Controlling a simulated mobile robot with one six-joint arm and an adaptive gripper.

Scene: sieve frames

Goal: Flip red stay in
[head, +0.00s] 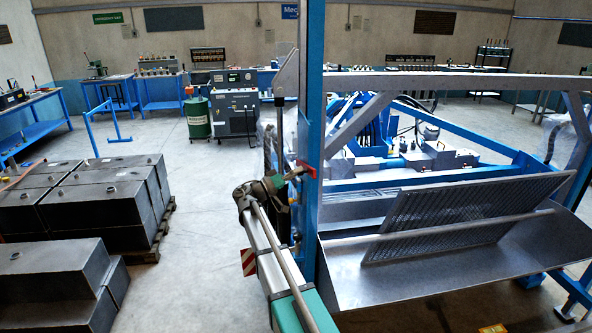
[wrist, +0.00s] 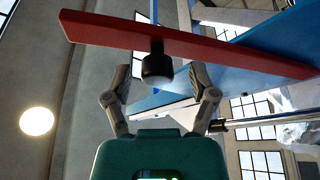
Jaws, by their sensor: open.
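The red stay (wrist: 200,43) is a flat red bar that slants across the top of the wrist view, beyond my fingertips. A black rounded knob (wrist: 157,70) shows below the bar, between my fingers; I cannot tell how it is attached. In the head view a small part of the red stay (head: 305,169) shows against the blue upright post (head: 311,100). My gripper (wrist: 160,80) is open, one finger on each side of the knob, with gaps visible. In the head view my gripper (head: 287,178) is at the post, its fingertips partly hard to make out.
A blue frame with a perforated metal screen (head: 460,218) and a sloped metal tray (head: 350,275) stands right of the post. Dark stacked blocks (head: 105,210) on a pallet stand at the left. The floor (head: 200,270) between is clear.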

